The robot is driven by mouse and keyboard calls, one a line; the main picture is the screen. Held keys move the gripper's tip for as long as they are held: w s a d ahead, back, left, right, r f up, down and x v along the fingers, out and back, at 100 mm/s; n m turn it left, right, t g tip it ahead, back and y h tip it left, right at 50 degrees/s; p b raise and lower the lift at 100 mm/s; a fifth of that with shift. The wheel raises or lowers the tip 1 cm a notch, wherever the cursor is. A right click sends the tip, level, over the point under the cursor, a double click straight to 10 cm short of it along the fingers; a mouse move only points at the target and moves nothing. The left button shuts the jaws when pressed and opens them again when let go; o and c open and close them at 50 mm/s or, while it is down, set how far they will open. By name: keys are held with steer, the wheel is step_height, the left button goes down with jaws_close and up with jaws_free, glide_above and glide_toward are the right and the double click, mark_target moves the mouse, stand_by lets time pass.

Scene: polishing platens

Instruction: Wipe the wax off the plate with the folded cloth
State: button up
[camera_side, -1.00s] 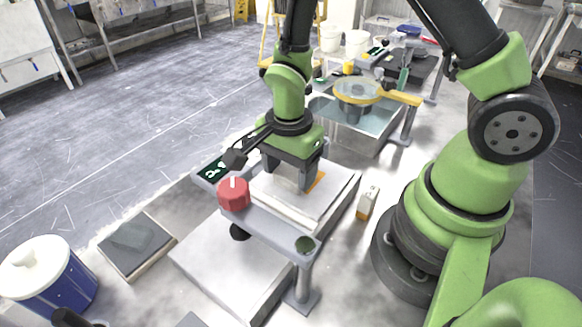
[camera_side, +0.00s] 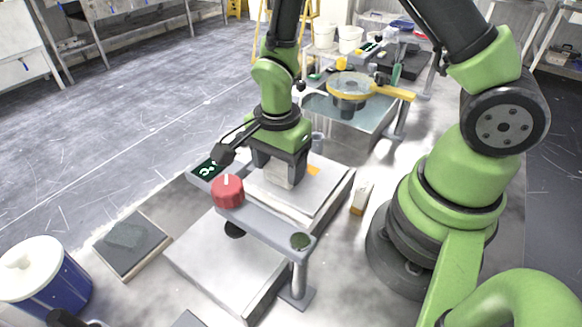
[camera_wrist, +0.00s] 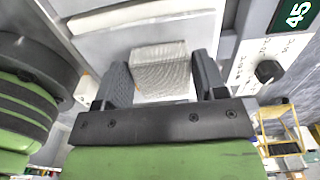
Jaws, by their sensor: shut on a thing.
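My gripper (camera_side: 280,182) is shut on the folded cloth (camera_wrist: 160,70), a pale woven pad seen between the two fingers in the wrist view. In the side view the cloth (camera_side: 280,174) shows below the palm, low over the plate (camera_side: 318,190); I cannot tell whether it touches. The plate is a flat, pale square slab, also visible in the wrist view (camera_wrist: 110,42). A small orange patch (camera_side: 313,169), which looks like wax, shows just right of the gripper on the plate's far side. The gripper hides part of the plate.
A grey bar with a red knob (camera_side: 228,191) and a green-lit display (camera_side: 207,170) stands along the plate's near-left side. A small white-and-orange bottle (camera_side: 361,198) stands to the right. A dark pad (camera_side: 130,243) and a blue tub (camera_side: 45,280) are at left.

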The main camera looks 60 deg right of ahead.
mark_target(306, 179)
steer(key=shift+s, duration=2.6)
steer(key=shift+d, duration=1.5)
steer(key=shift+w+d+r, duration=0.1)
steer(key=shift+w+d, duration=0.05)
steer(key=shift+w, duration=1.75)
steer(key=shift+w+f, duration=0.25)
steer(key=shift+w, duration=0.1)
steer(key=shift+w+r, duration=0.15)
steer(key=shift+w, duration=0.25)
steer(key=shift+s, duration=2.6)
steer(key=shift+w, duration=2.6)
steer(key=shift+s, duration=2.65)
step_height(306, 179, up, 8)
steer(key=shift+r, duration=0.2)
